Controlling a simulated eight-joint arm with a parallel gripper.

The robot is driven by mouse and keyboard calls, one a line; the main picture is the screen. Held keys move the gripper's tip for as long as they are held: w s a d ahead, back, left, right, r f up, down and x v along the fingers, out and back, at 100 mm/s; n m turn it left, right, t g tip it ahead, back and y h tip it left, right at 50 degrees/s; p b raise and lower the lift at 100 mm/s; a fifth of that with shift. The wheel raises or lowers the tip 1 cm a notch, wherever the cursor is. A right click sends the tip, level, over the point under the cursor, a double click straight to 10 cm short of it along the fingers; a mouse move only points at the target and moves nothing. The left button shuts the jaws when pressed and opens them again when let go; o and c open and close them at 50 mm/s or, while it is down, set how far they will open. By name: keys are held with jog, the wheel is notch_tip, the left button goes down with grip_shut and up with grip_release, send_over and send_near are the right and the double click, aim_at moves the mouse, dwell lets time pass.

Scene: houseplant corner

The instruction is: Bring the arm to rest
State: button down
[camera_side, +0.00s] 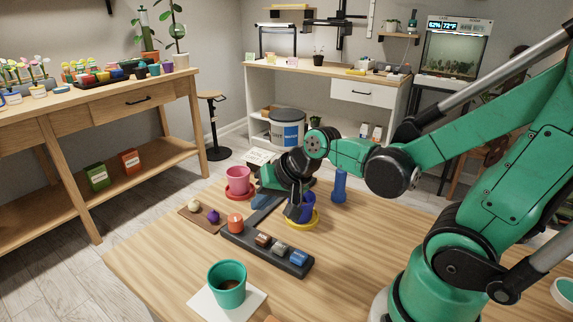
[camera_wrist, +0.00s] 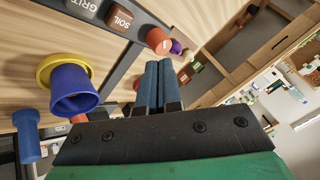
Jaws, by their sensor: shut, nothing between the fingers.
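My gripper (camera_side: 259,201) hangs at the end of the green arm, over the wooden table near the far end of the dark tray. In the wrist view my gripper (camera_wrist: 152,68) shows its two blue fingers pressed together with nothing between them. The arm is stretched out from its base on the right across the table. A blue pot (camera_side: 300,207) stands close to the right of the gripper on a yellow saucer (camera_side: 304,226). The pot is partly hidden by the wrist in the side view; the wrist view shows it clearly (camera_wrist: 72,90).
A pink pot (camera_side: 238,179) stands on a red saucer behind the tray (camera_side: 236,235), which holds labelled blocks and an orange piece (camera_side: 235,222). A teal pot (camera_side: 228,283) stands in front. A blue bottle (camera_side: 339,186) is right of the gripper.

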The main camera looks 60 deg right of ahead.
jog(key=s+r+n, duration=0.1)
jog(key=n, duration=0.1)
jog(key=s+a+r+n, duration=0.1)
jog(key=n, duration=0.2)
jog(key=s+a+r+n, duration=0.1)
jog(key=r+n, duration=0.1)
jog(key=shift+s+a+n+h, duration=0.15)
jog(key=shift+a+n+h, duration=0.05)
jog(key=shift+n+h, duration=0.2)
jog(key=shift+r+g, duration=0.15)
jog(key=shift+g, duration=0.15)
jog(key=shift+w+d+r+g, duration=0.4)
jog(key=shift+w+r+g, duration=0.2)
jog(key=shift+g, duration=0.55)
jog(key=shift+w+d+r+g, duration=0.35)
jog(key=shift+w+r+g, duration=0.25)
jog(key=shift+g, duration=0.5)
jog(key=shift+w+d+r+g, duration=0.45)
jog(key=shift+w+g, duration=0.25)
jog(key=shift+g, duration=0.45)
